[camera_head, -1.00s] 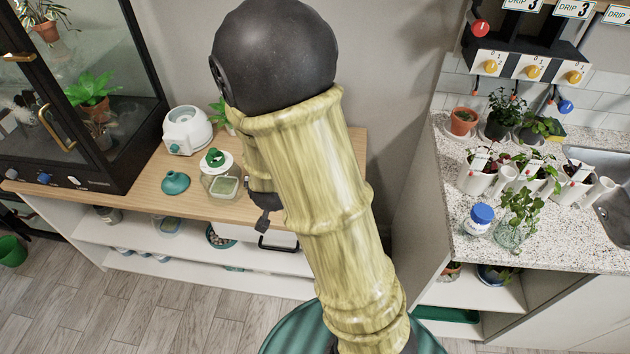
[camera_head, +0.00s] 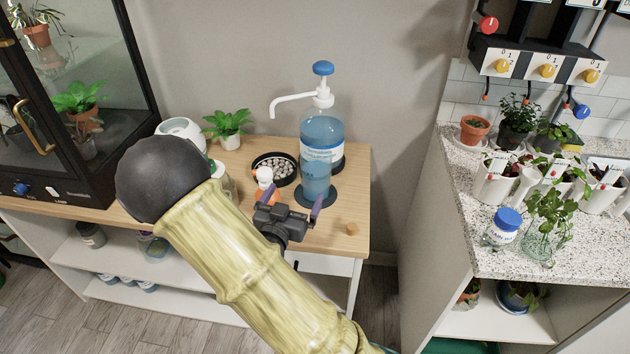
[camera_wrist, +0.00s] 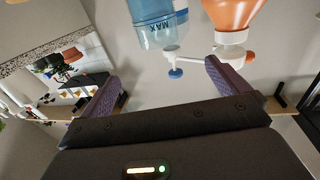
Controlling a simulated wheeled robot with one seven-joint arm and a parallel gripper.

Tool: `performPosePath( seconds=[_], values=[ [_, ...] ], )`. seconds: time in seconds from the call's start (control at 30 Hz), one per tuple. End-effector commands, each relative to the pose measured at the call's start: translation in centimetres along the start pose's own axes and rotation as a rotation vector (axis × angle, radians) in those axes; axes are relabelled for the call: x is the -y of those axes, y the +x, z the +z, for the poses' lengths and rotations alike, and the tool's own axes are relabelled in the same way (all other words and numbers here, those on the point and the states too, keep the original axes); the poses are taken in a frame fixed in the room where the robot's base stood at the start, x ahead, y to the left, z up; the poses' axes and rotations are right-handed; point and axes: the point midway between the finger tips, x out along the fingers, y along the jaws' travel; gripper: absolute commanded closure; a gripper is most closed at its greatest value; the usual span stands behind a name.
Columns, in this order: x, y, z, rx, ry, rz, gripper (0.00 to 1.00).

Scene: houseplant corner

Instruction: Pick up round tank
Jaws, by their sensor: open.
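No label marks a round tank, so I cannot tell for certain which thing it is. A round clear-blue tank (camera_head: 322,150) with a white pump and blue knob stands upright on the shelf top. In the wrist view the blue tank (camera_wrist: 158,20) appears upside down, with MAX on it. My gripper (camera_head: 287,200) is open and empty, in front of the tank and a small orange bottle with a white top (camera_head: 265,180). The orange bottle also shows in the wrist view (camera_wrist: 232,14). A white rounded device (camera_head: 183,130) and a jar (camera_head: 222,180) are partly hidden behind my arm.
A black bowl of pebbles (camera_head: 275,166) and a potted plant (camera_head: 228,124) stand behind. A small cork-coloured piece (camera_head: 351,229) lies at the front right of the wooden top (camera_head: 345,243). A glass cabinet (camera_head: 75,100) is at left, a speckled counter (camera_head: 478,250) with pots at right.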

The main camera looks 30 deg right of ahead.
Motion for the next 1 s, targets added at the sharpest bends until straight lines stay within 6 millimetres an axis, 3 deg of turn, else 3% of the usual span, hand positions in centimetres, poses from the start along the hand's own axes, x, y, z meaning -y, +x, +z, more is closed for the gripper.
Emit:
performPosePath(
  seconds=[0.17,0.8,1.0],
  values=[
    [-0.1,1.1,0.0,0.001,0.0,0.003,0.0],
    [-0.1,11.7,0.1,0.002,0.0,0.002,0.0],
    [0.0,12.3,0.1,0.003,-0.001,-0.001,0.0]
  ],
)
